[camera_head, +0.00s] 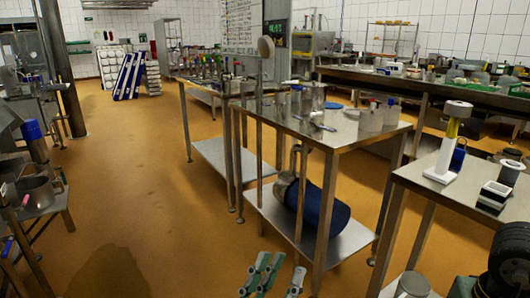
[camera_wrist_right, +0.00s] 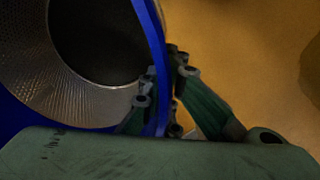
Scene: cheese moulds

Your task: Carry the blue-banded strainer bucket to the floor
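The strainer bucket (camera_wrist_right: 88,82) fills the upper left of the right wrist view. It has a perforated metal wall, a dark inside and a blue band (camera_wrist_right: 153,35) along its edge. My right gripper (camera_wrist_right: 163,88) has a finger on each side of this blue edge and is shut on it. In the head view I cannot make out this bucket or my right gripper for certain. My left gripper (camera_head: 279,272) is at the bottom middle of the head view, in front of the metal table, with its green fingers apart and nothing between them.
A metal table (camera_head: 345,137) stands ahead, with pots on top and a dark blue cylinder (camera_head: 318,207) lying on its lower shelf. Another table (camera_head: 412,176) is at the right. The brown floor (camera_head: 150,185) is clear at the left middle.

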